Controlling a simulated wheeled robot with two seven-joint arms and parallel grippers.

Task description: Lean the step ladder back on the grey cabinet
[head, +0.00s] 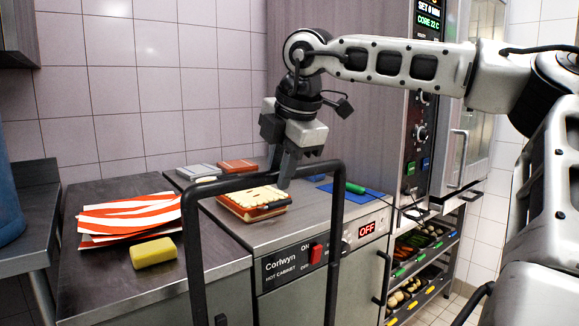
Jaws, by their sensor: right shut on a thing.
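The step ladder (193,255) shows as a black tubular frame, upright in front of the counter, with its lower part cut off by the bottom edge. My right gripper (280,174) points down and is shut on the ladder's top bar, right of the bar's middle. The grey cabinet (270,303), a metal hot cabinet marked Corlwyn, stands behind the ladder. I cannot tell whether the ladder touches it. My left gripper is out of view.
Striped cloths (128,215) and a yellow sponge (153,251) lie on the left counter. An oven (432,130) stands at right above vegetable trays (418,290).

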